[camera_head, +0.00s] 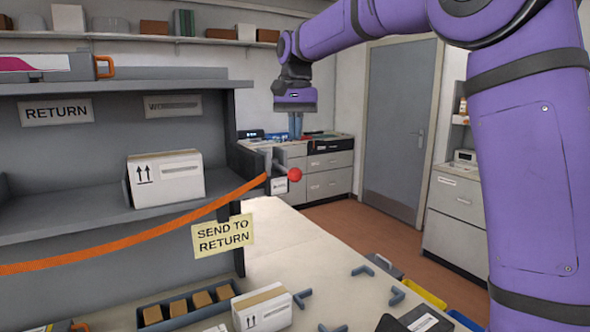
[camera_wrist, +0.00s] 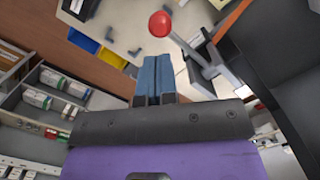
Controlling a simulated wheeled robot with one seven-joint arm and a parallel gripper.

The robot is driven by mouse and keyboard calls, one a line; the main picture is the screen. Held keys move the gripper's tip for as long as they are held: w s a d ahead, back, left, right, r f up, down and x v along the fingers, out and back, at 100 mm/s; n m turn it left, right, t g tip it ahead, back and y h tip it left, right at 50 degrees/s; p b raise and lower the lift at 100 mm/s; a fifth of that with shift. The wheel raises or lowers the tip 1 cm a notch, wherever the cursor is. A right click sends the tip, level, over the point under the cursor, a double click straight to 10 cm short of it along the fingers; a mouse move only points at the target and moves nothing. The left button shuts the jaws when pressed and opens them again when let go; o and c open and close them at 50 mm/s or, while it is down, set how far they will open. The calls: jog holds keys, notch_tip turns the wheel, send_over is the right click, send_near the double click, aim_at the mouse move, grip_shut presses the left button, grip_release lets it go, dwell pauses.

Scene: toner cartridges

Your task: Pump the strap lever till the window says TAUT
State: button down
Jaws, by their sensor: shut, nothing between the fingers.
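The strap lever's red knob (camera_head: 294,174) sticks out at the right end of the grey shelf; its grey arm (camera_wrist: 190,48) and the knob (camera_wrist: 160,24) also show in the wrist view. The orange strap (camera_head: 130,240) runs from the shelf's left up to the lever mount and sags. No window text is readable in either view. My gripper (camera_head: 295,125) is above the knob in the head view, pointing down. In the wrist view its blue fingers (camera_wrist: 154,62) are together and empty, with the knob beyond their tips and apart from them.
A white carton (camera_head: 165,180) stands on the shelf behind the strap. A "SEND TO RETURN" note (camera_head: 223,236) hangs below it. On the bench are another carton (camera_head: 262,309) and a tray of brown boxes (camera_head: 140,318). The air around the knob looks clear.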

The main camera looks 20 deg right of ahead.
aim_at(295, 174)
jog(key=shift+s+a+f, duration=0.1)
jog(key=shift+s+f, duration=0.05)
jog(key=shift+f, duration=1.35)
jog(key=shift+s+a+f, duration=0.1)
jog(key=shift+s+f, duration=0.05)
jog(key=shift+f, duration=1.35)
jog(key=shift+f, duration=0.1)
jog(key=shift+f, duration=2.15)
jog(key=shift+w+d, duration=0.1)
jog(key=shift+w+d+r, duration=0.25)
jog(key=shift+w+d, duration=0.1)
jog(key=shift+w, duration=0.3)
jog(key=shift+w+d+r, duration=0.25)
jog(key=shift+w+d, duration=0.1)
jog(key=shift+w, duration=0.25)
notch_tip(295, 174, up, 11)
jog(key=w, duration=0.1)
jog(key=shift+d, duration=0.25)
